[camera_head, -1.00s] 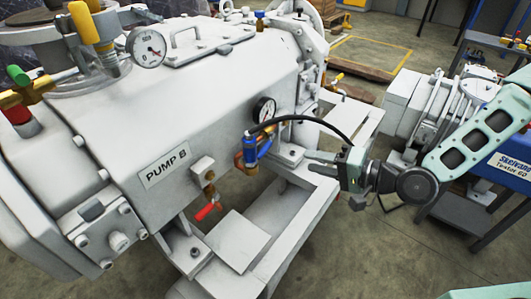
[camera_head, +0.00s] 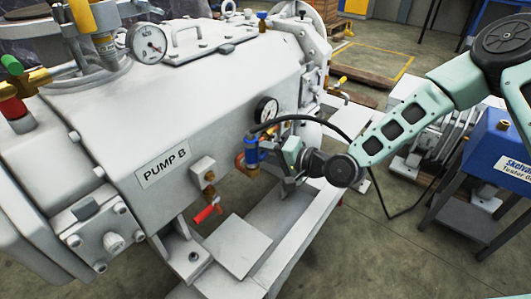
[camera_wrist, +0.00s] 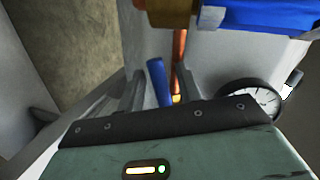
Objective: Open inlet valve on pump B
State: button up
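Pump B is the large white machine with the label "PUMP B" (camera_head: 163,165) on its side. A brass valve with a blue body (camera_head: 251,150) sits on its side, left of my gripper. In the wrist view, the blue body (camera_wrist: 262,17) is at the top, and a blue lever (camera_wrist: 158,82) stands between my two fingers. My gripper (camera_wrist: 160,88) is open, with the fingers apart on either side of the lever; I cannot tell whether they touch it. In the head view my gripper (camera_head: 276,176) is beside the valve, its fingertips partly hidden.
A red-handled valve (camera_head: 207,213) is lower left. A pressure gauge (camera_head: 266,111) and a black hose (camera_head: 300,119) are close to my gripper. A white base frame (camera_head: 300,232) lies below. A blue tester box (camera_head: 500,150) stands right.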

grip_shut()
jog(key=shift+r+m+p, duration=0.55)
jog(key=shift+m+p, duration=0.15)
jog(key=shift+r+m+g+y, duration=0.2)
jog(key=shift+m+g+y, duration=0.2)
jog(key=shift+m, duration=0.2)
grip_release()
jog(key=shift+s, duration=0.1)
